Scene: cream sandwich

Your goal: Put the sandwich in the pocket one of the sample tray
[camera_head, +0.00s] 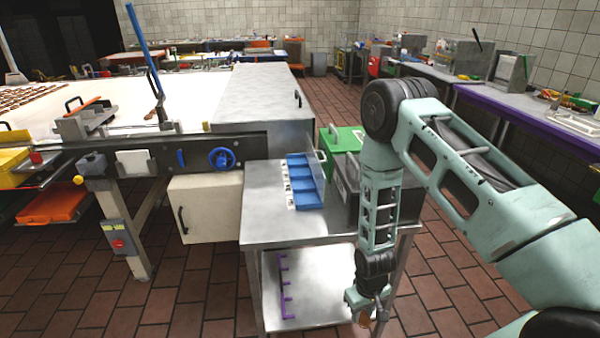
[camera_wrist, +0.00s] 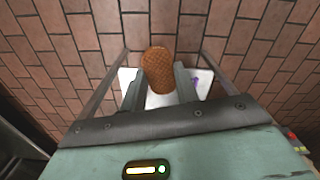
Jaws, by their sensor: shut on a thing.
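My gripper (camera_wrist: 158,85) is shut on the sandwich (camera_wrist: 157,66), a brown oval with a waffle-like pattern, held between the two fingers in the wrist view. In the head view my gripper (camera_head: 368,303) hangs low at the front right of the steel cart, with a small brown bit of the sandwich (camera_head: 364,319) showing beneath it. The sample tray (camera_head: 304,182) is blue, with several pockets in a row and white labels along its left side. It lies on the cart's top, above and left of my gripper. No sandwich shows in its pockets.
The steel cart (camera_head: 264,222) has a lower shelf with a purple rack (camera_head: 284,290). A grey box (camera_head: 347,195) and a green crate (camera_head: 343,138) stand right of and behind the tray. A conveyor (camera_head: 190,108) runs at the left. Tiled floor is clear at the right.

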